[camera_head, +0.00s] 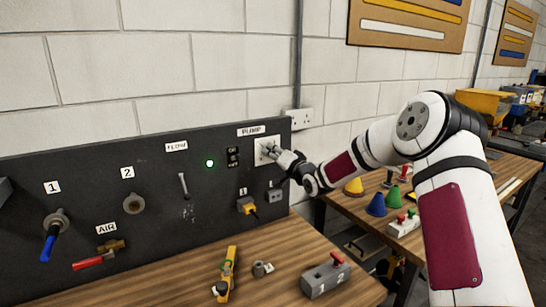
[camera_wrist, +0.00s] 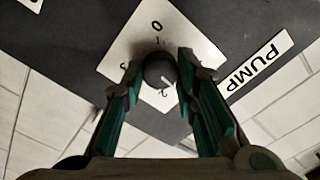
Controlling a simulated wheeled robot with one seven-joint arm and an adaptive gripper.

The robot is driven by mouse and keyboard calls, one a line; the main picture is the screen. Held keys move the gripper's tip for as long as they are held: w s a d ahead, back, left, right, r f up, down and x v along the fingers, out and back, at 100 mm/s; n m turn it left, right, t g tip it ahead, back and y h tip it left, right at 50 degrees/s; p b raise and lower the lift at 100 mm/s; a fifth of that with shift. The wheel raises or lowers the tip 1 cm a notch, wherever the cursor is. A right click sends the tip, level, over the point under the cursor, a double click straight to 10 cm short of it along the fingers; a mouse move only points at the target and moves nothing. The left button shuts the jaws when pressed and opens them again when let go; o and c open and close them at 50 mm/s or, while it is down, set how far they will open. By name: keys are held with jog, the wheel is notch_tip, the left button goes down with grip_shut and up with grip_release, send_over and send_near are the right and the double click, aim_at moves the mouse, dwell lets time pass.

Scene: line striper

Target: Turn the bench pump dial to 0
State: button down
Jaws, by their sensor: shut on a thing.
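The pump dial is a dark round knob (camera_wrist: 159,70) on a white square plate (camera_wrist: 122,57) beside the PUMP label (camera_wrist: 256,66) in the wrist view. A 0 is printed on the plate above the knob, with smaller marks nearer it. A pale line on the knob's face points toward the lower right of the picture, away from the 0. My gripper (camera_wrist: 158,66) has one finger on each side of the knob and is shut on it. In the head view my gripper (camera_head: 271,153) is at the plate (camera_head: 260,158) and hides most of the knob.
The dark panel (camera_head: 60,175) also carries a lit green lamp (camera_head: 210,163), a switch (camera_head: 233,156), a yellow plug (camera_head: 247,206) and valves to the left. A yellow tool (camera_head: 228,272) and a grey block (camera_head: 325,277) lie on the wooden bench below.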

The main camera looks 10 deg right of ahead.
jog(key=n+b, duration=1.1)
jog(key=n, duration=0.3)
jog(key=n+b, duration=1)
jog(key=n, duration=0.3)
jog(key=shift+f+n+b, duration=0.2)
jog(key=shift+n+b, duration=0.15)
jog(key=shift+n, duration=0.05)
jog(key=shift+r, duration=0.1)
jog(key=c, duration=1.2)
grip_release()
jog(key=shift+c, duration=0.2)
